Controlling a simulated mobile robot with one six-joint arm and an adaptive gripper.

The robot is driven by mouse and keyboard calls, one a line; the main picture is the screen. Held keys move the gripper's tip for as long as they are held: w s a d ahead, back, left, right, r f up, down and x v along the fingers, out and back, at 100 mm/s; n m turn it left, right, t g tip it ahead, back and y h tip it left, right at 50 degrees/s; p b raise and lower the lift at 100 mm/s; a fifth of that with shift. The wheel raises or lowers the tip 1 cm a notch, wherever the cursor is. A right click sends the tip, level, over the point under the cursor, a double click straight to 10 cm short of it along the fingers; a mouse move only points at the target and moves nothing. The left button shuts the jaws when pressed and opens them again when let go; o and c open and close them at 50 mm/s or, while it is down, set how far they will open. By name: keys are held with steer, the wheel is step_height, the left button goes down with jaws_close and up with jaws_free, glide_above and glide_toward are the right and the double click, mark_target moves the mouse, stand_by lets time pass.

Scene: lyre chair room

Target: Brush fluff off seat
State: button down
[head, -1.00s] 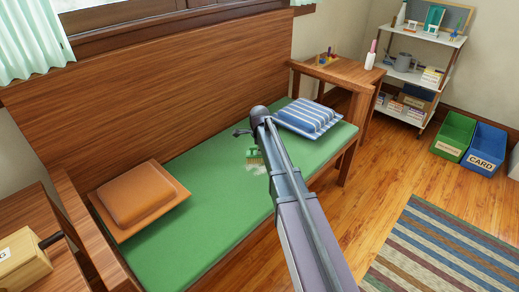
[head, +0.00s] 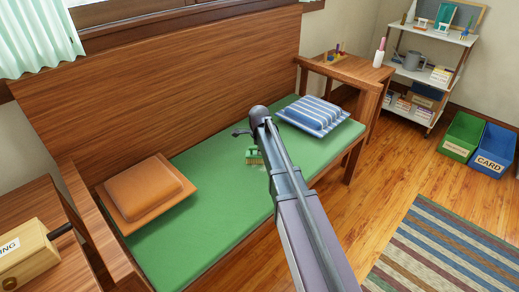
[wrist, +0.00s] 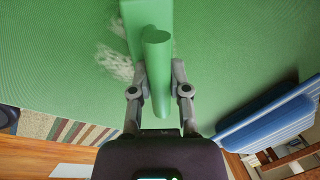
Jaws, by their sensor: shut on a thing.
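The seat is a long green cushion (head: 195,215) on a wooden bench; it fills much of the wrist view (wrist: 250,60). My gripper (wrist: 158,72) is shut on the handle of a green brush (wrist: 156,45), above or against the seat. The brush's block lies toward the top of the wrist view. In the head view, the brush (head: 253,155) shows as a small green shape beside my arm's end. Pale grey-white fluff (wrist: 115,63) lies on the seat just left of the brush in the wrist view. In the head view I cannot make out the fluff.
An orange cushion (head: 150,190) lies at the seat's left end and a blue striped cushion (head: 312,114) at its right end. The wooden backrest (head: 170,85) stands behind. Side tables flank the bench, with a wooden box (head: 25,252) on the left one.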

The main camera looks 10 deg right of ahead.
mark_target(252, 158)
steer(key=shift+s+a, duration=0.1)
steer(key=shift+a, duration=0.05)
steer(key=shift+s+a+f, duration=0.1)
steer(key=shift+s+a, duration=0.45)
steer(key=shift+a, duration=0.2)
steer(key=shift+s+a, duration=0.5)
steer(key=shift+a, duration=0.2)
steer(key=shift+s+d+f, duration=0.1)
steer(key=shift+s+d, duration=0.35)
steer(key=shift+s, duration=0.2)
steer(key=shift+d, duration=0.1)
steer(key=shift+w+d, duration=1.2)
steer(key=shift+d, duration=0.3)
